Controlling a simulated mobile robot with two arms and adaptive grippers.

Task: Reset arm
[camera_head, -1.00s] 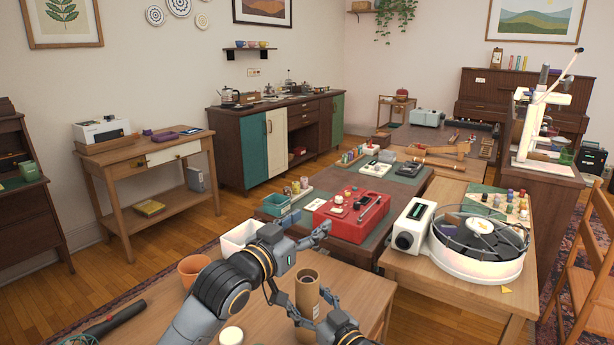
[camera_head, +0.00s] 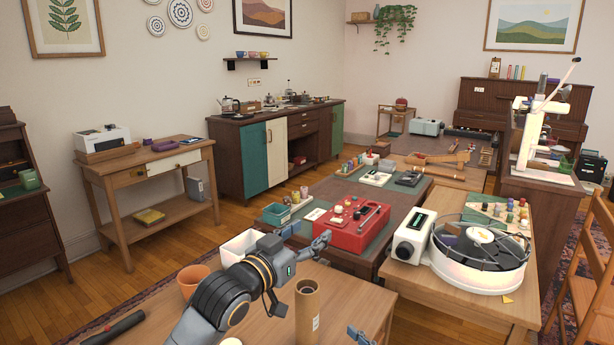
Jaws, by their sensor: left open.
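My left arm comes in from the lower left over the near wooden table. Its gripper (camera_head: 299,273) is open and empty, with one finger reaching toward the red case and the other low beside a brown cardboard tube (camera_head: 307,318). The tube stands upright on the near table, apart from the fingers as far as I can see. Only a small grey part of my right gripper (camera_head: 361,336) shows at the bottom edge, so its jaws cannot be read.
The near table (camera_head: 265,325) also holds a terracotta pot (camera_head: 192,280), a white bin (camera_head: 240,247) and a black-handled tool (camera_head: 115,328). Beyond are a red case (camera_head: 350,225) on a dark table and a white round machine (camera_head: 478,262) on the right table. Wooden floor is free at left.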

